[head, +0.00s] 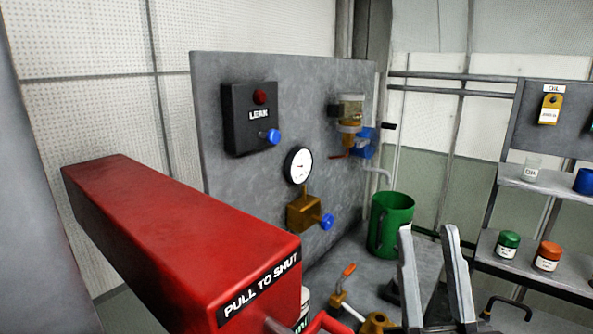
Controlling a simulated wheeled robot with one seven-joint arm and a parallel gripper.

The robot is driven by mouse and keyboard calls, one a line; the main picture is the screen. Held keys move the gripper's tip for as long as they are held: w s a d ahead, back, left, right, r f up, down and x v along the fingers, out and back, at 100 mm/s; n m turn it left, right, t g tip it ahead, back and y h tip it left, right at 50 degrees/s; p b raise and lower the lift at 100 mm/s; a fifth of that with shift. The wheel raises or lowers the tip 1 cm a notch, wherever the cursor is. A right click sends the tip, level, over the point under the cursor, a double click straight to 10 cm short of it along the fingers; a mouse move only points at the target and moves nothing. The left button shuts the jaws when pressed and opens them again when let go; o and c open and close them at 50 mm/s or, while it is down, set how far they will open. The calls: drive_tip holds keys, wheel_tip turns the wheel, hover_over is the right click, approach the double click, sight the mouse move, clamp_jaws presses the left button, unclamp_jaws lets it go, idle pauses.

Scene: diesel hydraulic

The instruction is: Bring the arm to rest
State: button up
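My gripper (428,232) shows at the bottom right of the head view, with its two grey fingers pointing up. The fingers stand apart and nothing is between them, so it is open and empty. In the picture they overlap the grey bench top, just right of a green can (390,225). I cannot tell how far they are from the bench. The rest of my arm is below the frame or hidden.
A red beam (180,230) marked PULL TO SHUT fills the left foreground. Behind it stands a grey panel (232,185) with a LEAK box (250,135), a gauge (298,165) and a brass valve (303,213). Shelves (545,185) with jars stand at right.

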drive_tip(key=s+d+f+m+g+h, duration=0.3)
drive_tip(key=s+f+g, duration=0.35)
drive_tip(key=f, duration=0.65)
drive_tip(key=s+d+f+m+g+h, duration=0.2)
drive_tip(key=s+f+m+g+h, duration=0.15)
drive_tip(key=s+f, duration=0.75)
drive_tip(key=s+f+n+g+y, duration=0.1)
drive_tip(key=s+f+g, duration=0.3)
drive_tip(key=s+f, duration=0.4)
drive_tip(key=s+d, duration=0.1)
drive_tip(key=s, duration=0.1)
drive_tip(key=shift+s, duration=0.3)
drive_tip(key=shift+a+n, duration=0.1)
drive_tip(key=shift+n, duration=0.15)
